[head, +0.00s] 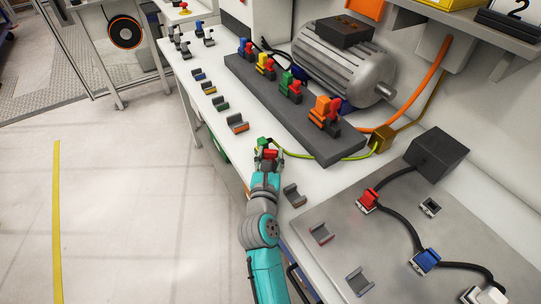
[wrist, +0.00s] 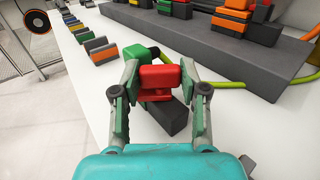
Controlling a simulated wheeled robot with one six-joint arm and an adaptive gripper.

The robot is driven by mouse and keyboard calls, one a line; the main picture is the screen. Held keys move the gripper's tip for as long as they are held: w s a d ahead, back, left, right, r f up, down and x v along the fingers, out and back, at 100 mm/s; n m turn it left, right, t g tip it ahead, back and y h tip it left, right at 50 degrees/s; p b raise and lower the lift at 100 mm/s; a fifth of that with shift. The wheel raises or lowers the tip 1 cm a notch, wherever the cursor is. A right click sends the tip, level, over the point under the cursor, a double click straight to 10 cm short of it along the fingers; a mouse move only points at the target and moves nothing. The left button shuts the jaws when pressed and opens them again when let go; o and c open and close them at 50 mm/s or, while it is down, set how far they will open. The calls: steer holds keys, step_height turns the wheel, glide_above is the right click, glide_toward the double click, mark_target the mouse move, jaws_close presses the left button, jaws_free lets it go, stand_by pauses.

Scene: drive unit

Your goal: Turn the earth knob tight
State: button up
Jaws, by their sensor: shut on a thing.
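The earth connector shows a green body (wrist: 136,51) with a red knob (wrist: 160,77) on it, above a dark block (wrist: 174,118) on the white bench. A green-yellow cable (head: 318,157) runs from it to a brass-coloured box (head: 381,139). My gripper (head: 268,155) reaches the connector at the bench's front edge. In the wrist view its two green-padded fingers stand on either side of the red knob, shut on it. The fingers hide the knob's sides, and how tight it is cannot be told.
A dark rail (head: 255,82) with blue, yellow, green and orange connectors stands behind, before a grey motor (head: 342,65). Several empty holders (head: 238,123) line the bench's front edge. A grey plate (head: 395,235) with red, blue and white plugs lies at right. The floor at left is clear.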

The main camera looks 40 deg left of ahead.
stand_by(0.3)
steer(key=o, duration=1.1)
steer(key=shift+o, duration=0.2)
steer(key=v, duration=1.2)
